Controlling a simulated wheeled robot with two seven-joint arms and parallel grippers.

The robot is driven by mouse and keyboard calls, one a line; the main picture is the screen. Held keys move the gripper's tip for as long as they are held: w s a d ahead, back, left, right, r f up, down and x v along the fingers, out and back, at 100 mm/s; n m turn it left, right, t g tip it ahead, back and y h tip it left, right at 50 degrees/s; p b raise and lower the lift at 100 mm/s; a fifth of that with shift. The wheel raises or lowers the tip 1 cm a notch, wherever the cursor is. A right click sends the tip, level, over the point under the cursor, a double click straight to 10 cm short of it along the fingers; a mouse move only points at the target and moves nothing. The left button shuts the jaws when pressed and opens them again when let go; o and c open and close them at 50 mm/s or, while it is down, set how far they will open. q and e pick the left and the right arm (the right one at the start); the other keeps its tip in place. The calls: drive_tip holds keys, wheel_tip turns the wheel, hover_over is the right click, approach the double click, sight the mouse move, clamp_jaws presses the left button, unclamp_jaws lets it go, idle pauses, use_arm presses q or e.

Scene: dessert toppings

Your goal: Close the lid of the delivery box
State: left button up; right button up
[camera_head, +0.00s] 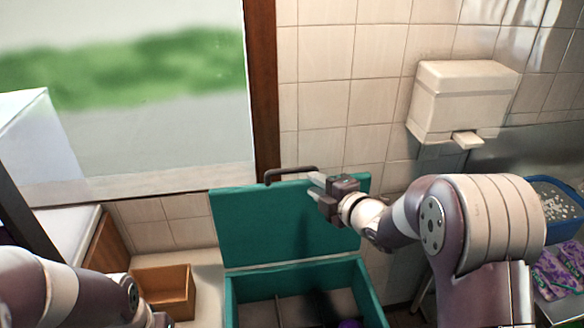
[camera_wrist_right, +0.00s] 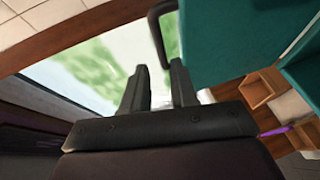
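The teal delivery box (camera_head: 297,270) stands open at the bottom middle of the head view. Its lid (camera_head: 255,232) is raised upright at the back, with a dark handle (camera_head: 292,172) on its top edge. My right gripper (camera_head: 316,185) is at the upper part of the lid, just below and right of the handle. In the right wrist view its two fingers (camera_wrist_right: 160,88) are apart with nothing between them; the handle (camera_wrist_right: 160,32) and lid (camera_wrist_right: 215,45) are close beyond the fingertips. My left arm shows at the lower left; its gripper is out of view.
A wooden box (camera_head: 165,290) sits left of the delivery box. A white dispenser (camera_head: 465,98) hangs on the tiled wall. A blue container (camera_head: 560,205) and purple packets (camera_head: 560,270) lie at the right. A window fills the upper left.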

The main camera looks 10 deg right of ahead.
sight(291, 173)
drive_tip(key=p+x, duration=0.1)
drive_tip(key=x, duration=0.4)
drive_tip(key=a+p+x, duration=0.1)
drive_tip(key=p+x, duration=0.1)
drive_tip(key=x, duration=0.2)
drive_tip(key=shift+w+a+r+p, duration=0.1)
drive_tip(key=shift+w+a+p, duration=0.1)
drive_tip(key=shift+p, duration=0.1)
drive_tip(key=shift+w+d+f, duration=0.2)
drive_tip(key=shift+w+d, duration=0.05)
drive_tip(key=shift+w, duration=0.1)
drive_tip(key=shift+w+a, duration=0.1)
drive_tip(key=shift+a, duration=0.2)
clamp_jaws()
drive_tip(key=shift+f, duration=0.1)
